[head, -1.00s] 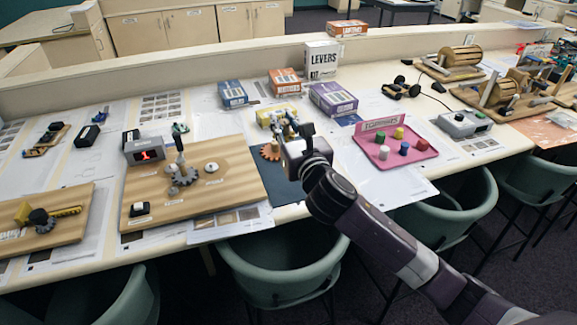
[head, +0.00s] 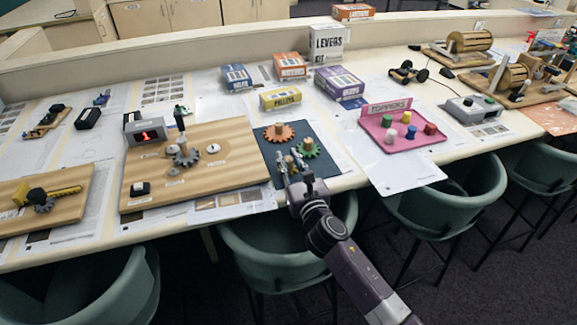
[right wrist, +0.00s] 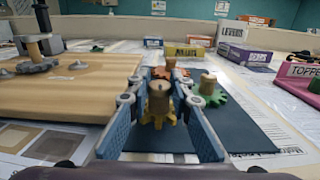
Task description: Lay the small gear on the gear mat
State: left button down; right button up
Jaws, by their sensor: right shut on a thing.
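The dark blue gear mat (head: 333,168) lies near the table's front edge, right of the wooden gear board. An orange gear (head: 279,133) and a green gear (head: 309,149), each with a wooden peg, stand on its far part. My right gripper (head: 290,165) is over the mat's front part. In the right wrist view its fingers (right wrist: 160,108) are shut on a small yellow gear (right wrist: 159,119) with an upright wooden peg. The gear looks level and low over the mat (right wrist: 240,139); I cannot tell whether it touches. My left gripper is out of view.
The wooden board (head: 235,170) with grey gears and a red display is left of the mat. A pink tray (head: 402,143) of coloured pegs is to the right. A yellow box (head: 281,97) and a purple box (head: 339,84) stand behind. Chairs line the front edge.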

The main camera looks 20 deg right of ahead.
jog(key=shift+f, duration=0.65)
jog(key=shift+f, duration=0.25)
jog(key=o, duration=0.9)
jog(key=shift+r, duration=0.1)
jog(key=shift+r, duration=0.15)
jog(key=s+b, duration=0.1)
jog(key=s, duration=1.1)
jog(key=shift+d, duration=0.15)
